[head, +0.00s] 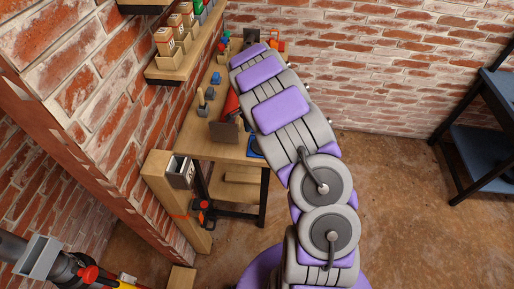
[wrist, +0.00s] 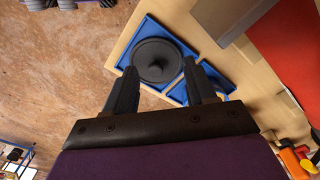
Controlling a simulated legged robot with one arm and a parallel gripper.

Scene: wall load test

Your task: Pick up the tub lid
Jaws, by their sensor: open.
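In the wrist view, a dark round lid (wrist: 158,52) with a small knob in its middle lies in a blue tray (wrist: 148,25) on the wooden bench. My gripper (wrist: 160,68) is open, with its two dark fingers apart and nothing between them. The fingers point toward the lid and appear on either side of its near part. I cannot tell how far above it they are. In the head view, my arm covers the gripper and the lid. A blue corner (head: 255,147) shows beside my arm at the bench edge.
The wooden bench (head: 195,139) stands along the brick wall, with a brown block (head: 226,132) and small tools on it. A shelf (head: 170,72) with boxes is above. A wooden post (head: 172,205) stands in front. A dark table is at the right. The floor (head: 395,190) between is clear.

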